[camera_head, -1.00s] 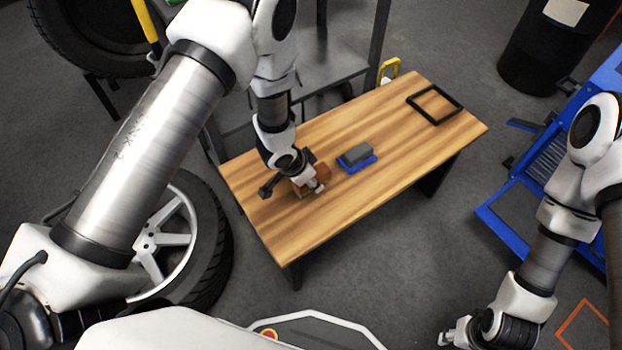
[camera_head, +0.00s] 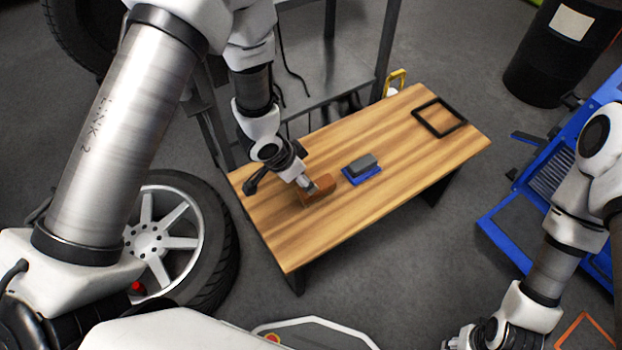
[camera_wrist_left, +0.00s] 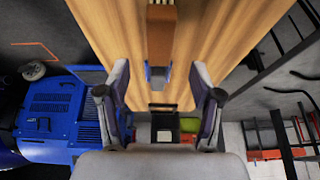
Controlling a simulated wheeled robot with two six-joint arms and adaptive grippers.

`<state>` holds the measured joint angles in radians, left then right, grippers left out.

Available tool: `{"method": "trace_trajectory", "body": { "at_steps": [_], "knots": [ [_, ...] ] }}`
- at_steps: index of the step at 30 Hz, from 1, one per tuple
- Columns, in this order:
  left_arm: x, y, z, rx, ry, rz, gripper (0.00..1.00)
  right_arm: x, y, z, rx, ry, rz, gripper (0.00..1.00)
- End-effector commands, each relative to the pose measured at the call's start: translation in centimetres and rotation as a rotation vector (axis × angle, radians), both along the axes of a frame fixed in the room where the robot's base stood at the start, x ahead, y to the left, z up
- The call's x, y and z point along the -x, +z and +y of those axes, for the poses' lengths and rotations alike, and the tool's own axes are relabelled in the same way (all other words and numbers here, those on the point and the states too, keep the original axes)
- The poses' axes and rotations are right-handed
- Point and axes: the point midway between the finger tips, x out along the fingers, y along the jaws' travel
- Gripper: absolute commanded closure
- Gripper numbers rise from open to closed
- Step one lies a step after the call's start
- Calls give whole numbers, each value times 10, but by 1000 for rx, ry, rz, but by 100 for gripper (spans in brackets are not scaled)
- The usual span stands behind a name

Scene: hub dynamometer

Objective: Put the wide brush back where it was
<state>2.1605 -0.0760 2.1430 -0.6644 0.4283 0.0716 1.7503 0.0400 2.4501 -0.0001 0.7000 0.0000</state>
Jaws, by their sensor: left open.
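A brown block-like piece (camera_head: 319,191), which looks like the wide brush, lies on the wooden table near its left end. It also shows at the top middle of the wrist view (camera_wrist_left: 161,35), ahead of the spread fingers. My left gripper (camera_head: 308,184) is open, close beside and above the brown piece; the head view does not show whether it touches. The fingers in the wrist view (camera_wrist_left: 162,78) hold nothing between them. My right gripper (camera_head: 455,341) is at the bottom edge, away from the table, too small to read.
A grey block on a blue base (camera_head: 362,168) lies right of the brown piece. A black square frame (camera_head: 440,133) lies at the table's far right end. The wooden table (camera_head: 300,240) is otherwise clear. A wheel (camera_head: 165,240) stands left, and a blue machine (camera_head: 510,230) right.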

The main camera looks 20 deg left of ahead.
Motion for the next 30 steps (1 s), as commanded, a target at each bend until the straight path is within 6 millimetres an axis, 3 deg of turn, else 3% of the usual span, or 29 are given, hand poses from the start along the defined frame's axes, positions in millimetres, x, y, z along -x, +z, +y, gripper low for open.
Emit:
{"method": "trace_trajectory", "body": {
  "at_steps": [4, 10, 11, 14, 18, 21, 24, 30],
  "knots": [
    [5, 14, 4, 0, 0, 0, 35, 0, 4, 0, 0, 0, 0, 60],
    [12, 7, 5, 6, 18, 18, 35, 0, 3, 0, 0, 0, 0, 60],
    [20, 0, 6, 12, 44, 38, 35, 0, 3, 0, 0, 0, 0, 60],
    [73, -42, 17, 36, 213, 154, 35, 0, 3, 0, 0, 0, 0, 60],
    [175, -94, 48, -19, 524, 336, 35, 0, 4, 0, 0, 0, 0, 60],
    [223, -106, 66, -86, 657, 400, 35, 0, 4, 0, 0, 0, 0, 60],
    [237, -108, 72, -113, 696, 416, 35, 0, 4, 0, 0, 0, 0, 60],
    [236, -107, 72, -111, 695, 413, 35, 0, 4, 0, 0, 0, 0, 60]
  ]
}}
